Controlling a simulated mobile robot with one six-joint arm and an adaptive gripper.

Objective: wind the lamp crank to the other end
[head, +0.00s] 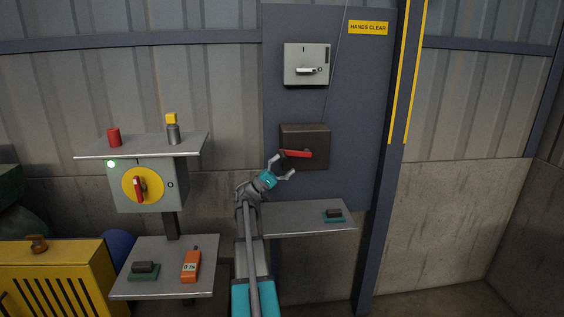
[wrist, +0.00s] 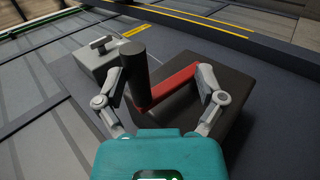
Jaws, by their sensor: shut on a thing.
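The crank is a red arm (head: 298,153) on a dark box (head: 318,133) fixed to the blue-grey panel. It lies nearly level in the head view. In the wrist view the red arm (wrist: 172,86) runs between my fingers, with an upright dark grip (wrist: 135,72) at its left end. My gripper (head: 284,167) is at the left part of the crank, its fingers spread either side. In the wrist view my gripper (wrist: 162,82) has its left finger against the dark grip and its right finger by the red arm. The exact contact is hard to see.
Above is a grey switch box (head: 307,64) with a lever. A shelf (head: 290,219) below holds a small dark-and-green block (head: 334,215). Left stands a box with a red handle on a yellow disc (head: 142,184) and a lit green lamp (head: 111,164). A blue post (head: 383,180) stands right.

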